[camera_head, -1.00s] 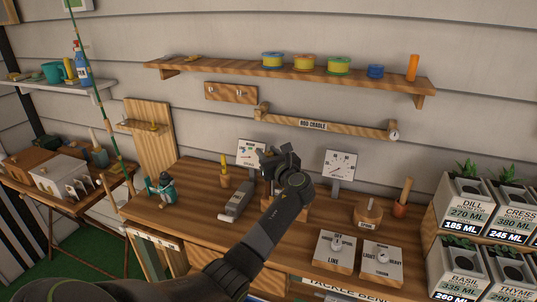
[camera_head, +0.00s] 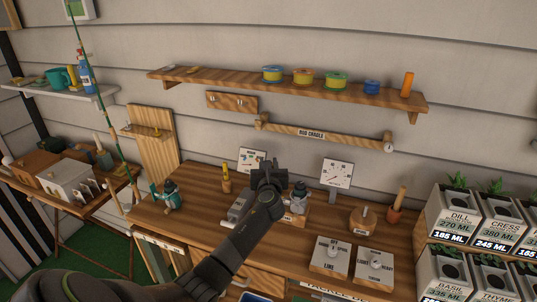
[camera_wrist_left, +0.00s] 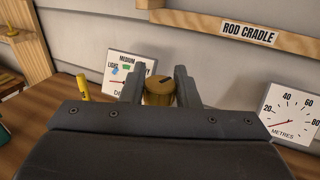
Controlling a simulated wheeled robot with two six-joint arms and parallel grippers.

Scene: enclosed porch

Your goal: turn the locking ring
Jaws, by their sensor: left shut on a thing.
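A brass-coloured round ring or cap (camera_wrist_left: 160,92) with ribbed sides and a dark mark on top stands between the fingers of my left gripper (camera_wrist_left: 159,82) in the left wrist view; it looks like the locking ring. The gripper is shut on it, one finger on each side. In the head view my left gripper (camera_head: 268,178) is over the middle of the wooden bench, and it hides the ring there. A grey reel-like part (camera_head: 298,199) stands just right of the gripper. My right gripper is not in view.
Two dial cards, one with a light-to-heavy scale (camera_head: 251,159) and one in metres (camera_head: 336,174), stand behind the gripper. The rod cradle (camera_head: 330,134) is on the wall above. LINE (camera_head: 329,259) and LIGHT/HEAVY (camera_head: 374,266) switch blocks sit at the front right.

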